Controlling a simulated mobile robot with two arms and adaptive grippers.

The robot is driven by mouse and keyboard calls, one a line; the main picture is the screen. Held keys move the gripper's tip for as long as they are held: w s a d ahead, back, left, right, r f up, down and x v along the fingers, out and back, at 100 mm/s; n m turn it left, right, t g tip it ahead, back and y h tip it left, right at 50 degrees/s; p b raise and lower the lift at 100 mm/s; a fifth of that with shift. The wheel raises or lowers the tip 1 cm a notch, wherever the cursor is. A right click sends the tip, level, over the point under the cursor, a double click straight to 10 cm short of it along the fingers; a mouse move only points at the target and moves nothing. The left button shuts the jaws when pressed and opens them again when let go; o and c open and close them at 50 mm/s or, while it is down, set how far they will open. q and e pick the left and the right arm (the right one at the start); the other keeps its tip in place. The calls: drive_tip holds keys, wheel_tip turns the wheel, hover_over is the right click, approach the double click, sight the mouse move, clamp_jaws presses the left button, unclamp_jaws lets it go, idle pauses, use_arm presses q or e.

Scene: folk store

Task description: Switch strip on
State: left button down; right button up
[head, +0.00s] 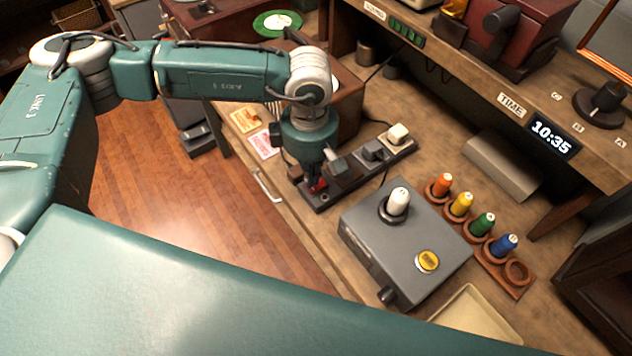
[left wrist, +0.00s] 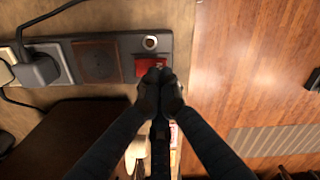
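The dark power strip (head: 345,178) lies on the wooden counter near its front edge. It also shows in the left wrist view (left wrist: 121,44), with a red rocker switch (left wrist: 147,66) at one end next to a small round light. A white plug and a grey plug (left wrist: 38,68) sit in its sockets. My left gripper (head: 314,186) points down at the red switch end. Its fingertips (left wrist: 158,76) are together, with nothing seen between them, at the lower edge of the switch. I cannot tell whether they touch or press it. My right gripper is not in view.
A grey box (head: 405,240) with a white spool and a yellow button stands right of the strip. Coloured spools (head: 483,223) stand in a wooden rack beyond it. A clock (head: 550,137) reads 10:35. Cards (head: 264,143) lie left of the strip.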

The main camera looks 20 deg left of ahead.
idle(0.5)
use_arm(q)
drive_tip(key=shift+f+b, duration=1.15)
drive_tip(key=shift+b, duration=0.05)
idle(0.4)
drive_tip(key=shift+r, duration=0.1)
drive_tip(key=shift+w+r+p, duration=0.1)
drive_tip(key=shift+r+p, duration=0.35)
drive_tip(key=shift+r, duration=0.4)
drive_tip(key=shift+r+p, duration=0.85)
drive_tip(key=shift+r, duration=1.75)
